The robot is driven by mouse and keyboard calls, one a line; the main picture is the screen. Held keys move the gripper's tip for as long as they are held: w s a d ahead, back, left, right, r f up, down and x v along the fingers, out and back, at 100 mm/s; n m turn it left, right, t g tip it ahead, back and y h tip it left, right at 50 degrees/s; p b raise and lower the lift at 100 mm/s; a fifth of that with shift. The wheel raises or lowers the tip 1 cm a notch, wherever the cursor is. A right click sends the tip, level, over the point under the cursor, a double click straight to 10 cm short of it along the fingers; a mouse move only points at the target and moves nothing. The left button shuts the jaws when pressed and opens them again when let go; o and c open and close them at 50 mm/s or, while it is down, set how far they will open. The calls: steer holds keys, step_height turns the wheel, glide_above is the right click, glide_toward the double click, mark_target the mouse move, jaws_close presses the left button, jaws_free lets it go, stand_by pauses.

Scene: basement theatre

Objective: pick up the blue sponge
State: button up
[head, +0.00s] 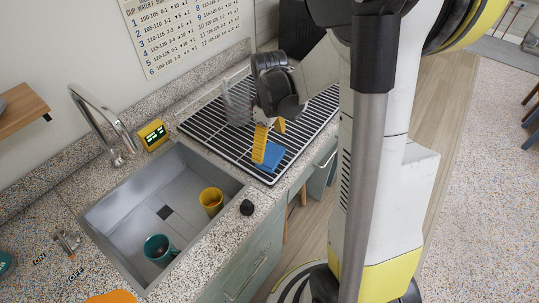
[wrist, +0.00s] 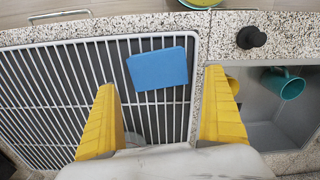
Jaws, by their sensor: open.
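The blue sponge (head: 271,156) lies flat on the striped dish rack (head: 215,130), near its front edge by the sink corner. It also shows in the wrist view (wrist: 157,69) as a flat blue rectangle, slightly tilted. My gripper (head: 269,146) is above the rack at the sponge, with its yellow fingers spread. In the wrist view my gripper (wrist: 160,82) is open and empty, and the sponge appears between and a little beyond the fingertips. The sponge looks below the fingers; the exact height gap cannot be told.
A clear glass (head: 238,103) stands on the rack beside my gripper. The sink (head: 130,210) holds a yellow mug (head: 211,201) and a teal mug (head: 160,249). A black knob (head: 247,207) sits on the counter rim. A faucet (head: 105,125) and yellow box (head: 153,134) are behind.

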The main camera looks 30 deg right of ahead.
mark_target(269, 153)
step_height(269, 153, down, 6)
steer(key=shift+w+f+b, duration=0.1)
steer(key=shift+w+b, duration=0.05)
steer(key=shift+b, duration=1)
steer(key=c, duration=0.7)
